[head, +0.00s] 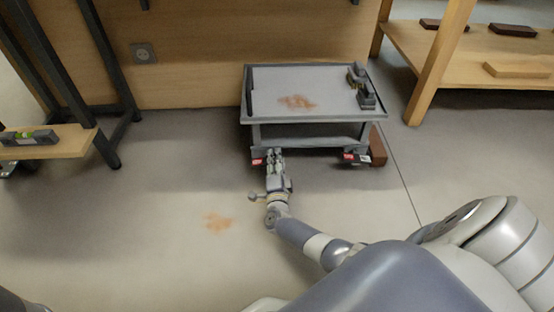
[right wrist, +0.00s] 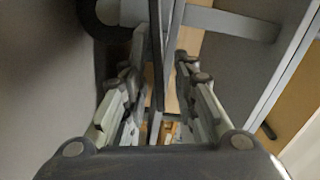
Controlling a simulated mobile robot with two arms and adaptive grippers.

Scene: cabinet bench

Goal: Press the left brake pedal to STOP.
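A grey cart (head: 318,118) stands against the wooden panel. Its left brake pedal (head: 257,161) shows as a small red patch by the left front caster. A second red pedal (head: 349,157) shows at the right front caster. My right gripper (head: 274,157) is low at the cart's front left corner, just right of the left pedal; whether they touch cannot be told. In the right wrist view its fingers (right wrist: 160,65) are spread apart, with parts of the cart showing beyond and between them. The pedal cannot be made out there. My left gripper is out of view.
The cart top carries a dark tool (head: 361,88) at its right and a rusty stain. A brown block (head: 377,147) lies by the right caster. A shelf (head: 478,58) stands at right, a bench (head: 48,141) at left.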

